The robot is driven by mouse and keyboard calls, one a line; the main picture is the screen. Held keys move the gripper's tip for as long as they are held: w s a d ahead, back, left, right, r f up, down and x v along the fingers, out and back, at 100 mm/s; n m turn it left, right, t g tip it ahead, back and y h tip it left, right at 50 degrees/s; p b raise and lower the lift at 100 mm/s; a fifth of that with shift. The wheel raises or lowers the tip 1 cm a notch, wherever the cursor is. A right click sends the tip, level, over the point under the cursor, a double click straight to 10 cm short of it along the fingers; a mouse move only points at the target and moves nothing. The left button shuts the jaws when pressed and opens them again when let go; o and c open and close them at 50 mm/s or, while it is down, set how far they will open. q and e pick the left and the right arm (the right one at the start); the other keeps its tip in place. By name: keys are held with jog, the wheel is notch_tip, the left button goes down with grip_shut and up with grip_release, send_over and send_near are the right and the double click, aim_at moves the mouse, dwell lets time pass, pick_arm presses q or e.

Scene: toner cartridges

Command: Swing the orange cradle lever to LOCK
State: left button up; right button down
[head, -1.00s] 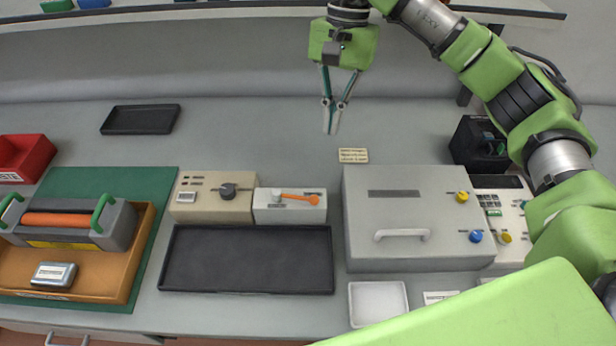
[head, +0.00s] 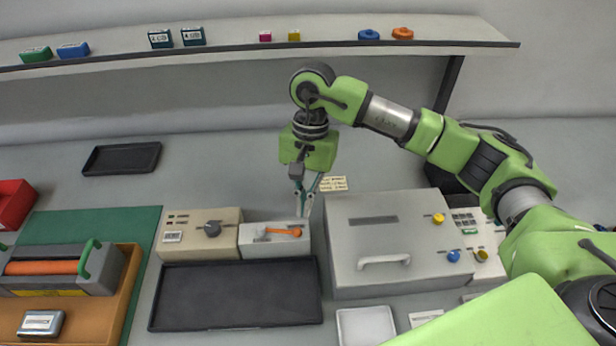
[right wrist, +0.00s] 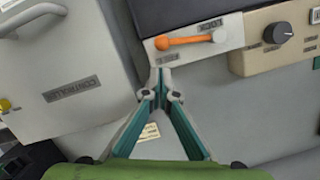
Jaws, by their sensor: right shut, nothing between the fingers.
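The orange lever (head: 283,232) lies across the top of a small white box (head: 274,248), the cradle. In the head view its white pivot is at the left and its round knob at the right. The right wrist view also shows the lever (right wrist: 187,41), with LOCK lettering near the pivot end and a second, unreadable label near the knob end. My right gripper (head: 303,214) is shut and empty just behind the knob end of the box. In the right wrist view its fingertips (right wrist: 158,76) are close to the box edge, apart from the lever. My left gripper is out of view.
A beige box with a black knob (head: 198,235) adjoins on the left. A large grey housing (head: 375,230) stands close on the right. An empty black tray (head: 235,293) lies in front. A grey cartridge with green handles (head: 60,270) sits in an orange tray (head: 120,302).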

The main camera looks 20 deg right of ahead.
jog(key=shift+s+a+f, duration=0.15)
jog(key=shift+s+a, duration=0.45)
jog(key=shift+s, duration=0.2)
jog(key=shift+s+m, duration=0.1)
jog(key=shift+m, duration=0.2)
jog(key=shift+s+m, duration=0.15)
jog(key=shift+m, duration=0.25)
